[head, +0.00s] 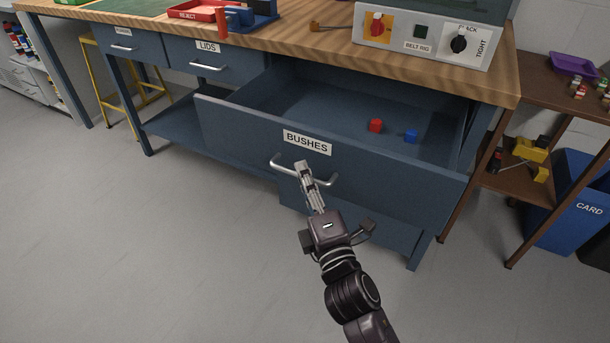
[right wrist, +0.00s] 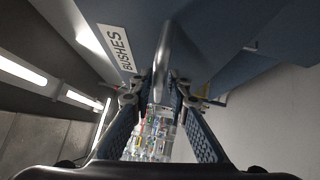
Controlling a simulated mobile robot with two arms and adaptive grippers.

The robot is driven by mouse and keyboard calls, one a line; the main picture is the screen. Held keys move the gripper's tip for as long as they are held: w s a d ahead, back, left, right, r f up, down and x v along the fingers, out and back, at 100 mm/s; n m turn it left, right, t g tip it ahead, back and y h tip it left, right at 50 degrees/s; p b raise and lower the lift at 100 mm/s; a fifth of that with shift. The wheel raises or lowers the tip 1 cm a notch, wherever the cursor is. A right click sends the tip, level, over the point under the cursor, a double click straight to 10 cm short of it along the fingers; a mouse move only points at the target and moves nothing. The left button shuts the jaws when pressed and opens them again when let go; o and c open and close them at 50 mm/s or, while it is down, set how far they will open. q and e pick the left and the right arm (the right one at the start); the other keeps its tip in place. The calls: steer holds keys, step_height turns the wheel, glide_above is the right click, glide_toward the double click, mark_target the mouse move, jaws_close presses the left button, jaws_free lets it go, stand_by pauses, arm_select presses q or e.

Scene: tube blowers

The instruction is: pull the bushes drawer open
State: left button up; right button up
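The BUSHES drawer (head: 240,135) is pulled well out of the bench, and its inside shows from above. My right gripper (head: 303,172) is at the middle of this handle. In the right wrist view the fingers (right wrist: 160,92) are closed in on both sides of the handle bar (right wrist: 164,55); the exact contact is hard to see. My left gripper is not in view.
The LIDS drawer (head: 215,68) to the left is shut. The belt rig box (head: 425,35) and a red reject tray (head: 195,11) stand on the bench top. A side shelf (head: 540,95) and a blue card bin (head: 570,212) are at the right. The floor (head: 150,250) in front is clear.

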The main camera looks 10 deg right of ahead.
steer(key=shift+o, duration=0.5)
steer(key=v, duration=1.2)
